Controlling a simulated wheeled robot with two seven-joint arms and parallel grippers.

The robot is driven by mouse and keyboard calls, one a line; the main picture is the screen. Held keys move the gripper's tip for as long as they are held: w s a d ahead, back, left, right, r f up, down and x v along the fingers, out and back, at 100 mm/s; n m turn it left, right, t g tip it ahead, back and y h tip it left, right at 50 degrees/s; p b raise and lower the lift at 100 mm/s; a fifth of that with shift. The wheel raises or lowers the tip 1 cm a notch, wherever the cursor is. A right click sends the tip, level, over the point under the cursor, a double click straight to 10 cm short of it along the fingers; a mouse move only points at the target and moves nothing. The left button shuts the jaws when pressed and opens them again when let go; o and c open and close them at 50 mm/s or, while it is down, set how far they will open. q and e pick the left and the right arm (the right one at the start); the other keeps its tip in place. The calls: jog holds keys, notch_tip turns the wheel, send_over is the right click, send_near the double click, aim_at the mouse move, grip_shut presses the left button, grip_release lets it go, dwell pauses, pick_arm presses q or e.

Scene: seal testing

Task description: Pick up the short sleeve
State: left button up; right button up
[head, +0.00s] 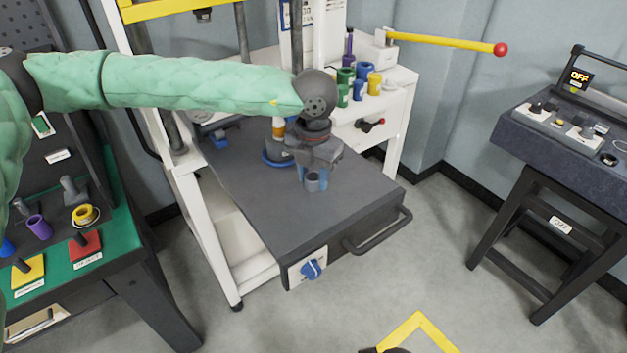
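My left gripper (313,176) points down over the dark drawer-like platform (265,215) of the white press stand. A small grey cylinder (312,184) shows between its blue-tinted fingertips. I cannot tell whether the fingers touch it. Which piece is the short sleeve is not clear. Several green, blue and yellow sleeves, such as the yellow sleeve (374,84), stand on the white shelf behind.
The green-topped bench (125,230) at left holds a purple sleeve (38,228), a yellow ring (84,215) and coloured plates. A yellow lever (440,41) with a red knob sticks out at the back. A dark control stand (560,130) is at right. The platform's front is clear.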

pick_arm(q)
jog(key=c, duration=0.3)
